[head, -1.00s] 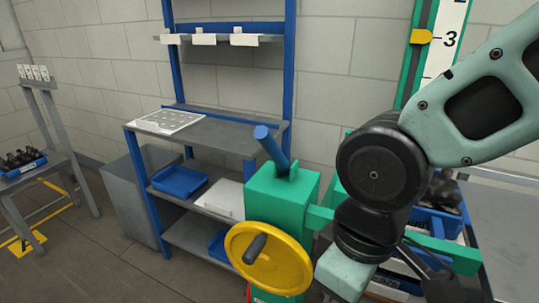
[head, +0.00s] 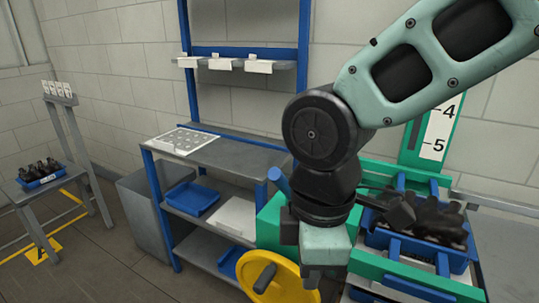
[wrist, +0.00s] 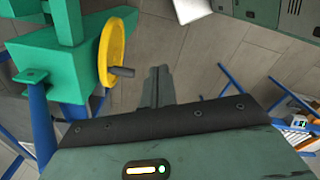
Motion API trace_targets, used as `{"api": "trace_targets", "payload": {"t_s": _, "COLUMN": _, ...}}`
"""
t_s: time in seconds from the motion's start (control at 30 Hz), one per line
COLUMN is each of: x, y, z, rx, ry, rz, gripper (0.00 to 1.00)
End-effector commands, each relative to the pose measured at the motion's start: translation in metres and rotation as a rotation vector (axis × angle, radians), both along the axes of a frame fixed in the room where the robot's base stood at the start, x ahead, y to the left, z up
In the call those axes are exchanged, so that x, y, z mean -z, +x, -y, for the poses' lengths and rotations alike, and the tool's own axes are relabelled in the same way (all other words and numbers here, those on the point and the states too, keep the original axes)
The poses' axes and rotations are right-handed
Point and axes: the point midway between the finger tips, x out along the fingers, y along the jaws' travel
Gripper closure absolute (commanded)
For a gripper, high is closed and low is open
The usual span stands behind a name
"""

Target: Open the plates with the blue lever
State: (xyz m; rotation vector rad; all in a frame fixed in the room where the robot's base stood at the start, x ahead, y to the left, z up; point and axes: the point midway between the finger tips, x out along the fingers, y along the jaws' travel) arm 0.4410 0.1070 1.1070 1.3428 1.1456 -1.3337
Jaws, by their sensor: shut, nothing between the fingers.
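The blue lever (head: 280,182) rises tilted from the green housing (head: 270,222); my arm partly hides it in the head view. The yellow handwheel (head: 275,280) is on the housing's front. My gripper (head: 323,272) points down in front of the housing, right of the lever; its fingertips show shut and empty in the wrist view (wrist: 158,72). There the green housing (wrist: 75,65) and yellow wheel (wrist: 112,50) are left of the fingers, apart from them. Green bars (head: 385,268) run beside dark bottles (head: 430,220) in a blue tray (head: 400,243); I cannot tell which parts are the plates.
A grey shelf unit with blue posts (head: 158,205) stands behind left, holding a white perforated sheet (head: 183,141) and a blue bin (head: 192,198). A small table (head: 50,195) with a bottle tray is far left. A numbered scale (head: 438,130) stands behind the bottles. Floor at left is open.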

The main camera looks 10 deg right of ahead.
Motion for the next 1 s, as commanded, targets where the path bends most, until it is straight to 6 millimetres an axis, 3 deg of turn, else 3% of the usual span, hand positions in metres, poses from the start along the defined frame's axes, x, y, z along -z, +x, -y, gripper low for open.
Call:
{"api": "trace_targets", "payload": {"t_s": 0.03, "x": -0.024, "y": 0.008, "z": -0.009, "rx": -0.114, "ry": -0.008, "rz": 0.005, "gripper": 1.00}}
{"api": "trace_targets", "payload": {"t_s": 0.1, "x": -0.042, "y": 0.021, "z": -0.018, "rx": -0.277, "ry": -0.025, "rz": 0.012, "gripper": 1.00}}
{"api": "trace_targets", "payload": {"t_s": 0.3, "x": -0.093, "y": 0.053, "z": -0.042, "rx": -0.732, "ry": -0.094, "rz": 0.026, "gripper": 1.00}}
{"api": "trace_targets", "payload": {"t_s": 0.5, "x": -0.130, "y": 0.078, "z": -0.061, "rx": -1.086, "ry": -0.172, "rz": 0.024, "gripper": 1.00}}
{"api": "trace_targets", "payload": {"t_s": 0.7, "x": -0.147, "y": 0.089, "z": -0.069, "rx": -1.261, "ry": -0.217, "rz": 0.016, "gripper": 1.00}}
{"api": "trace_targets", "payload": {"t_s": 1.0, "x": -0.147, "y": 0.091, "z": -0.070, "rx": -1.288, "ry": -0.224, "rz": 0.014, "gripper": 1.00}}
